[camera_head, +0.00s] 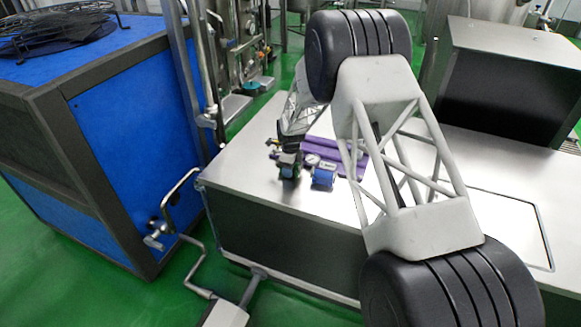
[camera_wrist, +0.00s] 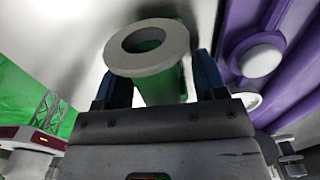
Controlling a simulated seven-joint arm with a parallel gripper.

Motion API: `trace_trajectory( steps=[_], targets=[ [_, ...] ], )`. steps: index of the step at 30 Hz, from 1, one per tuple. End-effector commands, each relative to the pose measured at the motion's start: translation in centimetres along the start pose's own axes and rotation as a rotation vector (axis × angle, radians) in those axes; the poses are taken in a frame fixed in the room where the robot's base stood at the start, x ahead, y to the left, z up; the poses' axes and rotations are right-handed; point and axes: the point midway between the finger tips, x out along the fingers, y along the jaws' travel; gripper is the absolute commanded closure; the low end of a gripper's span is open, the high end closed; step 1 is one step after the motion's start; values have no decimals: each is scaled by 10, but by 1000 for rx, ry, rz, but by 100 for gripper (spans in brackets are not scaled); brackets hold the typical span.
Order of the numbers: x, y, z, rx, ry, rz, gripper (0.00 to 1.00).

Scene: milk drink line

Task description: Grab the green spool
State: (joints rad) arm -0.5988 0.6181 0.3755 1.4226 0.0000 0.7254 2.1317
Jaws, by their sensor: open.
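The green spool (camera_wrist: 165,88) has a pale grey ring-shaped end with a round hole and a green middle. In the wrist view it stands between the two dark blue fingers of my gripper (camera_wrist: 160,72), which are open on either side of it. Its lower part is hidden by the gripper body. I cannot tell whether either finger touches it. In the head view my gripper (camera_head: 289,160) is low over the steel table near its front left part, and the spool is mostly hidden there.
A blue spool-like item (camera_head: 323,179) lies just right of my gripper. A purple holder (camera_head: 322,150) with pale round parts is close behind; it also fills the right of the wrist view (camera_wrist: 238,22). The steel table (camera_head: 240,165) is bare to the left.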

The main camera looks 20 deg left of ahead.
Motion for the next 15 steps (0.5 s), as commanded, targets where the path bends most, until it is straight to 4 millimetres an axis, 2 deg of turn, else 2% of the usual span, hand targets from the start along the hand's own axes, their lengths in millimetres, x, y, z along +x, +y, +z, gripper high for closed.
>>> trace_trajectory(
  steps=[15],
  targets=[
    [0,0,0,0,0,0,35]
  ],
)
